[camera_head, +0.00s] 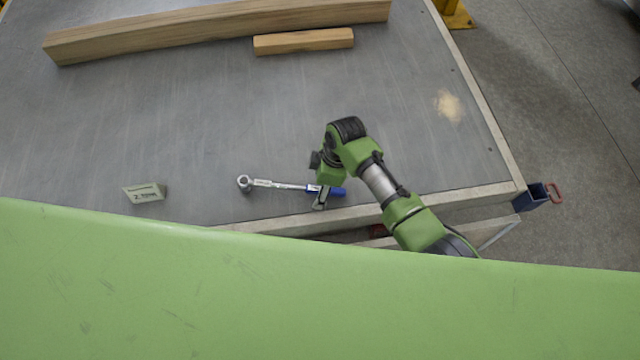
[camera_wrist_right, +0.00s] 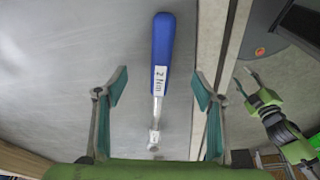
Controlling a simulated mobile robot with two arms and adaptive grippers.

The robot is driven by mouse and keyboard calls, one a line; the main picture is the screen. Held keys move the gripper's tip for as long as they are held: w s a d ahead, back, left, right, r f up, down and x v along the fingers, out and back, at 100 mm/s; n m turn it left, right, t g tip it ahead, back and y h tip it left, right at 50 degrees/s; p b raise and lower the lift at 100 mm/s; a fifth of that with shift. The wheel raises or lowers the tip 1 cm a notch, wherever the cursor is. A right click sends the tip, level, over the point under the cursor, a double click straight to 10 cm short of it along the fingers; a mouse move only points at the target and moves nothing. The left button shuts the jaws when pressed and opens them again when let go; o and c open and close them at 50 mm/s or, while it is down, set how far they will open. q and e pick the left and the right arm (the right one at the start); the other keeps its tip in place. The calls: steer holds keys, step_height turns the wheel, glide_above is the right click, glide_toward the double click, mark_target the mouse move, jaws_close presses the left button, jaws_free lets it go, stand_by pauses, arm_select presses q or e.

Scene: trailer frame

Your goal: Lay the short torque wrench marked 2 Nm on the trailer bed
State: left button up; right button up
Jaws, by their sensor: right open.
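The torque wrench (camera_head: 275,184) lies flat on the grey trailer bed (camera_head: 200,110) near its front edge, ratchet head to the left and blue handle to the right. In the right wrist view its blue handle (camera_wrist_right: 163,52) bears a white label that appears to read 2 Nm. My right gripper (camera_head: 320,187) is open over the handle end. In the right wrist view its fingers (camera_wrist_right: 160,88) stand apart on either side of the wrench, touching neither side.
A small card marked 2 Nm (camera_head: 145,193) stands on the bed left of the wrench. A long timber beam (camera_head: 220,25) and a short wood block (camera_head: 304,41) lie at the back. The middle of the bed is clear. A pale rim (camera_head: 480,105) edges the bed.

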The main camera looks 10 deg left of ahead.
stand_by(0.3)
steer(key=o, duration=0.6)
steer(key=shift+d+f, duration=0.1)
steer(key=v, duration=1.2)
steer(key=shift+s, duration=0.15)
